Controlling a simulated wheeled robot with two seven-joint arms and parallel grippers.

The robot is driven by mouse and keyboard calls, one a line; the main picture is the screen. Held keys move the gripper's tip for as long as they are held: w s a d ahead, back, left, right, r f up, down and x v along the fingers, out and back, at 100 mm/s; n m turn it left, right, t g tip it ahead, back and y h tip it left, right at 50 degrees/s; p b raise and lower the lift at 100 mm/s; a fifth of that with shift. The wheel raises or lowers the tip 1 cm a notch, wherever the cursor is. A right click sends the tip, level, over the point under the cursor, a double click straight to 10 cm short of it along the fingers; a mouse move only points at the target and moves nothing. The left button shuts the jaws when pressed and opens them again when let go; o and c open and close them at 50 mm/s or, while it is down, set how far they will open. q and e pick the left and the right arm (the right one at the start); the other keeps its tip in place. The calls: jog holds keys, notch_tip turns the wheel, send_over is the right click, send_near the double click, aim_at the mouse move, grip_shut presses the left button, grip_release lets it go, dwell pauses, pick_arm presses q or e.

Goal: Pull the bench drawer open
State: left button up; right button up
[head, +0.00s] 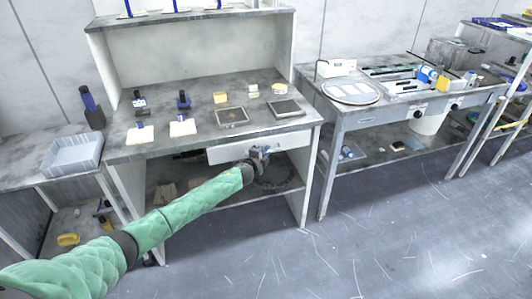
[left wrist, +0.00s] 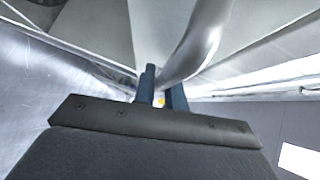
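The bench drawer (head: 290,142) is a pale front panel under the bench top in the head view. It looks shut or nearly so, close under the top's front edge. My left gripper (head: 262,154) is at the middle of this panel, its arm reaching in from the lower left. In the left wrist view, the silver curved drawer handle (left wrist: 200,45) runs down to the blue-grey fingers of my left gripper (left wrist: 162,88). The fingers are close together and look shut on the handle; the exact contact is partly hidden. My right gripper is not in view.
The bench top (head: 205,112) holds pads, bottles and dark plates. A grey bin (head: 73,155) stands on a lower table at left. A second bench (head: 330,108) with a round platen (head: 351,91) stands at right. The floor (head: 390,220) in front is clear.

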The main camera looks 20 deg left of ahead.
pick_arm(q)
jog(key=shift+s+d, duration=0.1)
jog(key=shift+s, duration=0.05)
grip_shut()
